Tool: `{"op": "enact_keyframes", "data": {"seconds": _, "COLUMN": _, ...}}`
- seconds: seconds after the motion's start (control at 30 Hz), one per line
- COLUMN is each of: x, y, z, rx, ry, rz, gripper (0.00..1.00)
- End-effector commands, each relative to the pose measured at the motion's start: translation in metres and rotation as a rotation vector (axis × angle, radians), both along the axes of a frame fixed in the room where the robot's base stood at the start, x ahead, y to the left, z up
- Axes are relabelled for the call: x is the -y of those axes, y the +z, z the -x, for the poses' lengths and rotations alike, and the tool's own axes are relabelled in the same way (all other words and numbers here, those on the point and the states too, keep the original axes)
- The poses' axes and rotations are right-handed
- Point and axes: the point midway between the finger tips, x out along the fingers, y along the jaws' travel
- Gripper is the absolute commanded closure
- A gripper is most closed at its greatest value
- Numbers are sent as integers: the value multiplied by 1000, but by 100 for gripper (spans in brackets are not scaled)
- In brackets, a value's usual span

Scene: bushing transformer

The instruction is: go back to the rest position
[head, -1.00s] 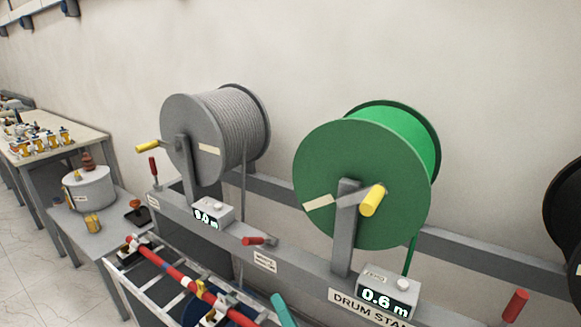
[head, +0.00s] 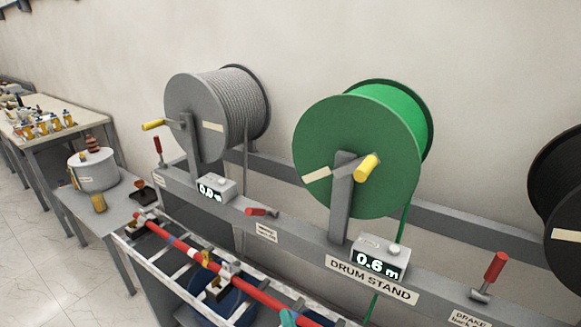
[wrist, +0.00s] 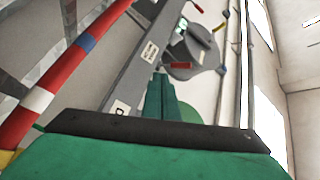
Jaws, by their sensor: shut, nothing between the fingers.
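My gripper (wrist: 160,82) shows in the wrist view as two teal-green fingers, pressed together with nothing between them, above a black and green wrist body. In the head view only a small teal tip (head: 288,318) shows at the bottom edge, in front of the drum stand; the rest of the arm is out of view.
The drum stand (head: 372,280) holds a grey drum (head: 190,125), a green drum (head: 350,130) and a black drum (head: 565,200) at the right edge. A red pole (head: 245,288) lies on a rack below. A small table (head: 110,215) and a workbench stand left.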

Motion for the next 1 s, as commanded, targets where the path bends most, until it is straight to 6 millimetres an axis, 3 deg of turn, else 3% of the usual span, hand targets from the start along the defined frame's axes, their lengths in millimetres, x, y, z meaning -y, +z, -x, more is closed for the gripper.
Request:
{"op": "enact_keyframes", "data": {"seconds": 0.2, "x": 10, "y": -62, "z": 47, "rx": -95, "ry": -130, "rz": 142, "gripper": 100}}
{"op": "enact_keyframes", "data": {"seconds": 0.5, "x": 20, "y": -117, "z": 134, "rx": -180, "ry": -258, "rz": 430, "gripper": 100}}
{"op": "enact_keyframes", "data": {"seconds": 0.77, "x": 23, "y": -130, "z": 215, "rx": -198, "ry": -293, "rz": 708, "gripper": 100}}
{"op": "enact_keyframes", "data": {"seconds": 1.0, "x": 15, "y": -118, "z": 280, "rx": -166, "ry": -264, "rz": 954, "gripper": 100}}
